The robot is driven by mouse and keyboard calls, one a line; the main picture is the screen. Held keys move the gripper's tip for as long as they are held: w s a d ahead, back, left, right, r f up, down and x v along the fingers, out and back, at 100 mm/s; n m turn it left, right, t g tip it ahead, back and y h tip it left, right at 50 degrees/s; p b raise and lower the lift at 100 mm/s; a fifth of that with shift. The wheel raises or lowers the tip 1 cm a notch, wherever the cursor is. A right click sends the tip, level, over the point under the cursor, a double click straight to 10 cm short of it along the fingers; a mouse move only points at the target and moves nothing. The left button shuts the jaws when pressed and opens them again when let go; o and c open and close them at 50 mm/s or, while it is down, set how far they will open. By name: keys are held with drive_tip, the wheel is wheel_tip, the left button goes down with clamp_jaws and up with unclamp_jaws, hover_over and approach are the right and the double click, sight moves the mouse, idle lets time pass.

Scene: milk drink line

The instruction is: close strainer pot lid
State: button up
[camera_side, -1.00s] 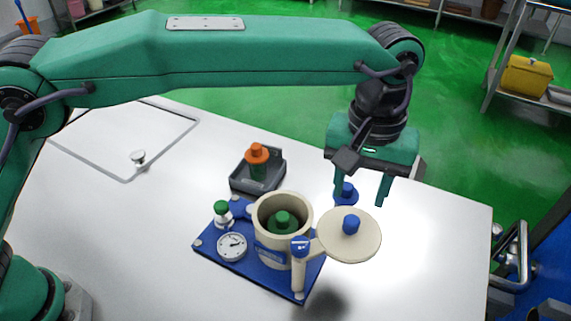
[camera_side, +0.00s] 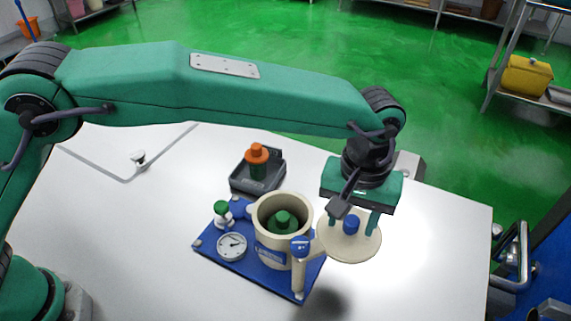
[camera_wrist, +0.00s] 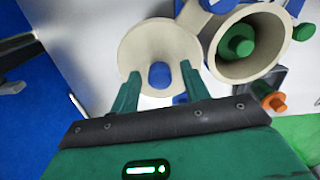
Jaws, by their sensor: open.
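The strainer pot (camera_side: 268,219) is a cream cylinder on a blue base plate (camera_side: 221,259), with a green knobbed piece (camera_side: 284,221) inside; its top is uncovered. Its round cream lid (camera_side: 352,250) is swung out to the right on a post (camera_side: 298,272), with a blue knob (camera_side: 351,225) on top. My gripper (camera_side: 353,232) is open above the lid, its two fingers on either side of the blue knob. In the wrist view the lid (camera_wrist: 140,42) and the knob (camera_wrist: 159,74) show between the fingertips (camera_wrist: 162,78). I cannot tell whether the fingers touch the lid.
A dial gauge (camera_side: 232,246) and a green-topped valve (camera_side: 222,212) sit on the base plate. Behind the pot a dark tray (camera_side: 271,181) holds an orange-knobbed green piece (camera_side: 257,164). The table is clear at the right and front left.

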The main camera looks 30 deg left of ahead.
drive_tip(key=shift+c, duration=0.5)
clamp_jaws()
